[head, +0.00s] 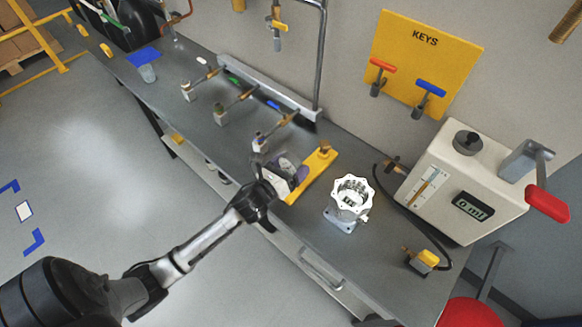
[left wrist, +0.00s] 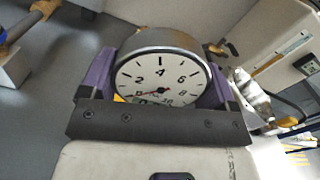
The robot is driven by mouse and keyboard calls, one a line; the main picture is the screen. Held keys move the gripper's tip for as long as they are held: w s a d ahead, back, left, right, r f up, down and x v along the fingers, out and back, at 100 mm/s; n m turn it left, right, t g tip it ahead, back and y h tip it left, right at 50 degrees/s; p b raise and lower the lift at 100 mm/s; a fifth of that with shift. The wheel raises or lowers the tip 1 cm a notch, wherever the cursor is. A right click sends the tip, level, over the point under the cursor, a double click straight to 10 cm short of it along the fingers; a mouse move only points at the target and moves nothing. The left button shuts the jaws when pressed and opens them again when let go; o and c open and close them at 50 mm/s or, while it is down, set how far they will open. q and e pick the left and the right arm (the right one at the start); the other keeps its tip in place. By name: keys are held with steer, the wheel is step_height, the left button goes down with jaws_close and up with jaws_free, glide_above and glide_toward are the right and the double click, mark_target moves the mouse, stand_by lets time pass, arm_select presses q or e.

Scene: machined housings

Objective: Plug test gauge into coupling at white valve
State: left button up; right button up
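The test gauge (head: 287,164) is a round dial with a white face and grey rim, at the near end of a yellow fixture (head: 318,171) on the bench. My left gripper (head: 283,176) has its purple fingers against both sides of it. In the left wrist view the dial (left wrist: 160,80) sits between the two fingers, its needle near 0. I cannot tell whether it still rests on the fixture. The white valve (head: 201,61) is farther left along the bench, with its coupling (head: 188,92) on the near side. My right gripper is not in view.
Similar couplings, a green-marked one (head: 220,117) and a blue-marked one (head: 259,146), stand between gauge and white valve. A machined housing (head: 350,199) and a test pump (head: 468,180) with hose are to the right. A cup with blue cloth (head: 146,65) stands far left.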

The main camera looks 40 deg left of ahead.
arm_select(q)
steer(key=c, duration=0.4)
steer(key=shift+o, duration=0.2)
steer(key=shift+r, duration=0.2)
